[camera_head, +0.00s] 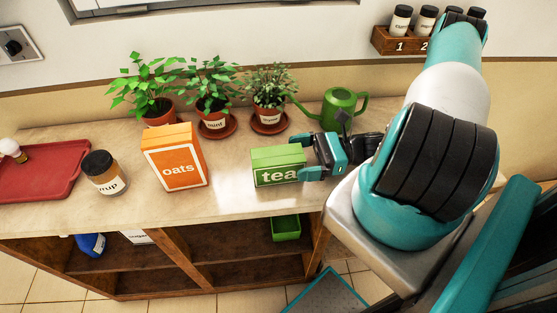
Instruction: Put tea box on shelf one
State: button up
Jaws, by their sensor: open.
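The tea box (277,165) is green with a white "tea" label and stands on the countertop, right of the oats box. My gripper (318,158) is at the right end of the tea box, with its fingers pointing left toward it. Its jaws are open, and the near finger overlaps the box's right edge in the picture. I cannot tell whether the fingers touch the box. Below the counter is open shelving (190,253) with wooden compartments. No shelf number is readable on it.
An orange oats box (174,157), a syrup jar (104,172) and a red tray (42,172) stand to the left. Potted plants (212,107) and a green watering can (341,108) line the back. A green bin (286,228) sits in the right compartment. The counter's front is clear.

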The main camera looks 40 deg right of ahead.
aim_at(289, 158)
jog(key=x, duration=0.3)
jog(key=shift+w+a+p, duration=0.1)
jog(key=shift+p, duration=0.25)
jog(key=c, duration=1.1)
notch_tip(289, 158, up, 10)
jog(key=shift+f, duration=0.1)
notch_tip(289, 158, up, 10)
jog(key=p, duration=0.9)
